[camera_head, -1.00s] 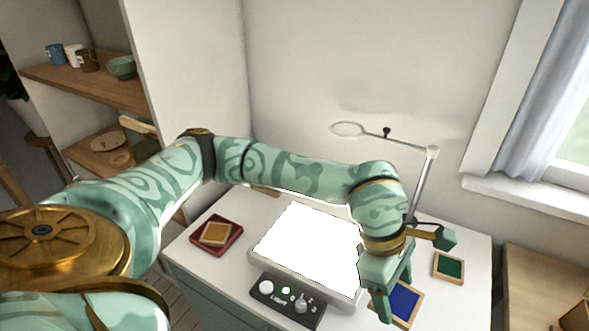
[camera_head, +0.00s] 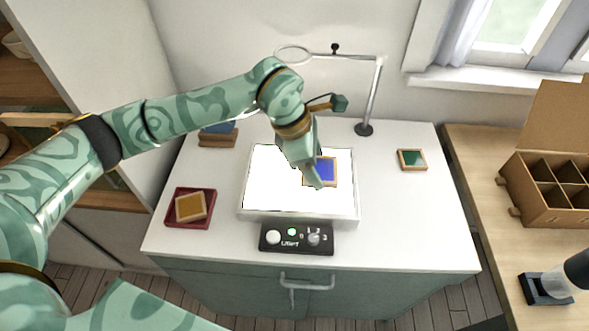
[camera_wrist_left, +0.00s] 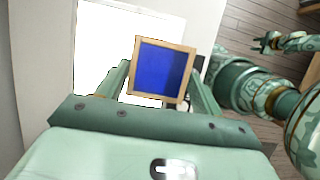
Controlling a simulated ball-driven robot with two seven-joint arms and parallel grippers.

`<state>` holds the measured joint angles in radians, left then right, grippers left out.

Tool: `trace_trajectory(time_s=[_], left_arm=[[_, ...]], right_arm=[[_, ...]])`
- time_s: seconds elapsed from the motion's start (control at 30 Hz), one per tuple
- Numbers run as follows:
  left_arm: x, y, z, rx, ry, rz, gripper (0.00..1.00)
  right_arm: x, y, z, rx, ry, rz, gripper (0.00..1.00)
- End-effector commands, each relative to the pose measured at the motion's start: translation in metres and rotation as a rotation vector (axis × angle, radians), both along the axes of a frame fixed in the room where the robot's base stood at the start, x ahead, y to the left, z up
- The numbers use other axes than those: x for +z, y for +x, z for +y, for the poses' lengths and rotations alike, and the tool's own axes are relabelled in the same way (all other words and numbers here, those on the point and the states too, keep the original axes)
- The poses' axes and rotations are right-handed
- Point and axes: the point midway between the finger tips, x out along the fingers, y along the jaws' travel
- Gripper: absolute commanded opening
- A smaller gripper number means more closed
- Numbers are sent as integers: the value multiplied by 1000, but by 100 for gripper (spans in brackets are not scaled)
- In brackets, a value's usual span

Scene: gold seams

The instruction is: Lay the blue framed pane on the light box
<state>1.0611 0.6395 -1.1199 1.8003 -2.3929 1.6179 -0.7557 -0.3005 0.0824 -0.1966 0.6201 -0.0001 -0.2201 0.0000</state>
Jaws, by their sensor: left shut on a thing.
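The blue framed pane (camera_head: 327,171) has a pale wooden frame and is over the right part of the lit white light box (camera_head: 270,192). My left gripper (camera_head: 313,180) is shut on the pane. In the left wrist view the pane (camera_wrist_left: 161,70) sits between the two fingers, with the bright light box (camera_wrist_left: 105,55) behind it. I cannot tell whether the pane touches the lit surface. My right gripper (camera_wrist_left: 268,42) shows small at the upper right of the left wrist view, away from the light box.
A green framed pane (camera_head: 411,159) lies at the right of the white table. An amber pane lies on a red tray (camera_head: 171,208) at the left. A black control panel (camera_head: 295,238) is in front. A magnifier stand (camera_head: 373,95) stands behind. A divided box (camera_head: 550,200) is on the right-hand table.

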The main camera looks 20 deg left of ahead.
Motion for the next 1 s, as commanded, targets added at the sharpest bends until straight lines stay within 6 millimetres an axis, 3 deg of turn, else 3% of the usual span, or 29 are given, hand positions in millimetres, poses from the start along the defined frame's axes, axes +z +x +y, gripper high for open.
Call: trace_trajectory(time_s=[0.1, 0.3, 0.57, 0.73, 1.0], left_arm=[[-20, 24, 26, 5, 0, 4, 42], [-57, 43, 46, 0, -1, 3, 42], [-73, 54, 57, -1, -1, 0, 42], [-103, 53, 57, -3, -2, 4, 42], [-103, 54, 58, -3, -1, -1, 42]], right_arm=[[-10, -2, -2, 1, -3, 5, 36], [-20, -5, -1, 2, -2, 13, 36], [-25, -7, 1, 3, 2, 16, 36], [-34, -10, 6, 2, 8, 24, 36], [-33, -9, 7, 1, 9, 23, 36]])
